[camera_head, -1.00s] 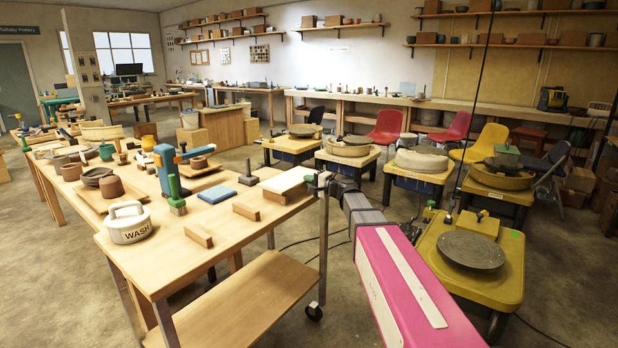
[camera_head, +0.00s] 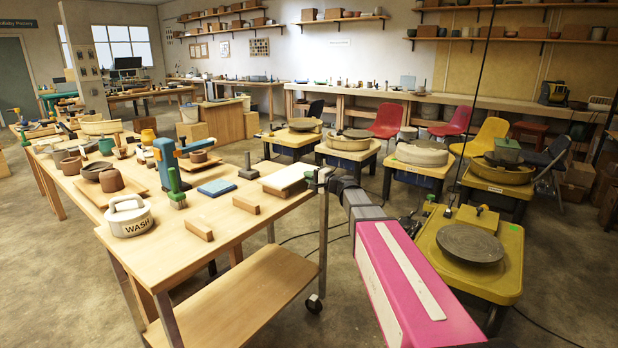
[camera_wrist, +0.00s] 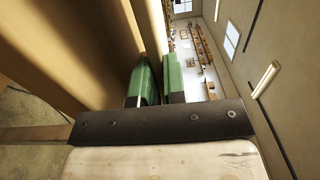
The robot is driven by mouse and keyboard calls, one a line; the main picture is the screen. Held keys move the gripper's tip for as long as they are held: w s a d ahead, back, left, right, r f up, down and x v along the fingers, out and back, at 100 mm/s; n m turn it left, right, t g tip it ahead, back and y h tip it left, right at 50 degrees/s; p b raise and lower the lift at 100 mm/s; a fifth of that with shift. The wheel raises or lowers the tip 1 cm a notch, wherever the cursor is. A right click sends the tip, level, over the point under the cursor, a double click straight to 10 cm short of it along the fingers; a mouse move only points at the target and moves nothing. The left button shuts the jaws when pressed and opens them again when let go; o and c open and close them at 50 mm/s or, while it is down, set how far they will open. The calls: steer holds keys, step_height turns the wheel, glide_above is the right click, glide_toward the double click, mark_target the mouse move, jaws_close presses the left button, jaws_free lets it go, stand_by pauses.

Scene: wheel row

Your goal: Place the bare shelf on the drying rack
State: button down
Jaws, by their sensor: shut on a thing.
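A flat board (camera_head: 287,177) with a pale top lies level at the right end of the wooden work table in the head view. I take it for the bare shelf. My gripper (camera_wrist: 158,82) shows two green fingers in the wrist view, closed on a thin tan edge. In the head view, my gripper (camera_head: 317,179) is small and partly hidden by my wrist, at the board's right end. A metal post (camera_head: 323,240) on a castor and a low wooden shelf (camera_head: 235,297) stand below it; I cannot tell whether they belong to the drying rack.
The work table (camera_head: 225,230) carries a WASH pot (camera_head: 128,217), a blue press-like tool (camera_head: 166,165), a blue slab (camera_head: 216,187) and two wooden blocks near its front edge. Wheels on stands line the right, including a yellow one (camera_head: 470,245). Concrete floor lies between.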

steer(key=shift+f, duration=0.25)
steer(key=c, duration=1.1)
jaws_free()
steer(key=shift+f, duration=0.1)
steer(key=v, duration=1.1)
steer(key=s+a+f+n+g+h, duration=0.1)
steer(key=s+f+n+g+h, duration=0.15)
steer(key=s+f, duration=0.45)
steer(key=s+a+f+n+g+h, duration=0.1)
steer(key=s+f+n+g+h, duration=0.25)
steer(key=f, duration=0.55)
steer(key=s+d+f+g+h, duration=0.2)
steer(key=s+d+f+h, duration=0.2)
steer(key=s, duration=0.3)
steer(key=s+d+f+n+g+h, duration=0.1)
steer(key=s+d+f+g+h, duration=0.1)
steer(key=s+d+f+h, duration=0.2)
steer(key=s+d+f, duration=0.1)
steer(key=s+f, duration=0.1)
steer(key=s, duration=0.1)
steer(key=shift+s+f+g, duration=0.25)
steer(key=shift+s+g, duration=0.05)
steer(key=shift+s, duration=0.05)
